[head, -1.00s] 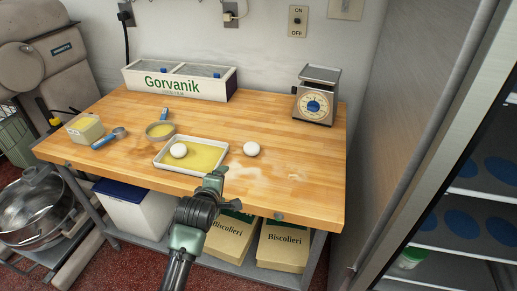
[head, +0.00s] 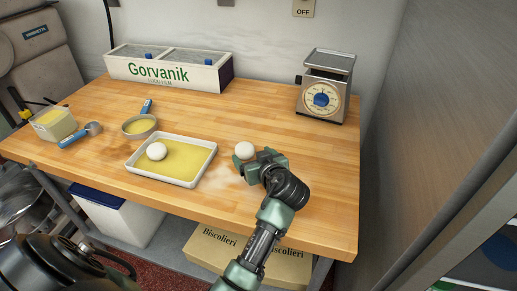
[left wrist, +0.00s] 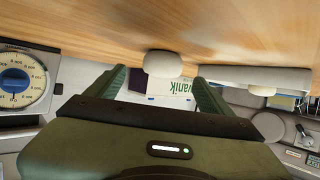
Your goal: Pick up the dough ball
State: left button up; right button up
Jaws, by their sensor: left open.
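One white dough ball (head: 244,150) sits on the bare wooden table, right of the tray. A second white ball (head: 157,151) lies in a white tray (head: 211,152) with a yellow bottom. My left gripper (head: 256,160) is open, low over the table, just in front and to the right of the loose ball. In the left wrist view, which is upside down, the loose ball (left wrist: 163,65) shows between the two spread fingers (left wrist: 162,88). Neither finger is clearly touching it. My right gripper is not in view.
A kitchen scale (head: 325,90) stands at the back right. A white Gorvanik box (head: 170,72) is at the back. The table's front right is clear.

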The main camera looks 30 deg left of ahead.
aim_at(247, 151)
pick_arm(q)
jog(key=shift+w+a+f, duration=0.1)
jog(key=shift+a+f, duration=0.05)
jog(key=shift+a, duration=0.3)
jog(key=shift+b+x, duration=0.5)
jog(key=shift+x, duration=0.4)
jog(key=b+x, duration=0.1)
jog(key=x, duration=0.2)
jog(key=shift+w+a+f, duration=0.2)
jog(key=shift+w+a, duration=0.15)
jog(key=shift+a, duration=0.05)
jog(key=c, duration=1.3)
jog(key=shift+c, duration=1.2)
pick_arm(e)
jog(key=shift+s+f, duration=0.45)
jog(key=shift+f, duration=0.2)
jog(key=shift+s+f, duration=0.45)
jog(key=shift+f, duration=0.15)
pick_arm(q)
jog(key=shift+r, duration=0.15)
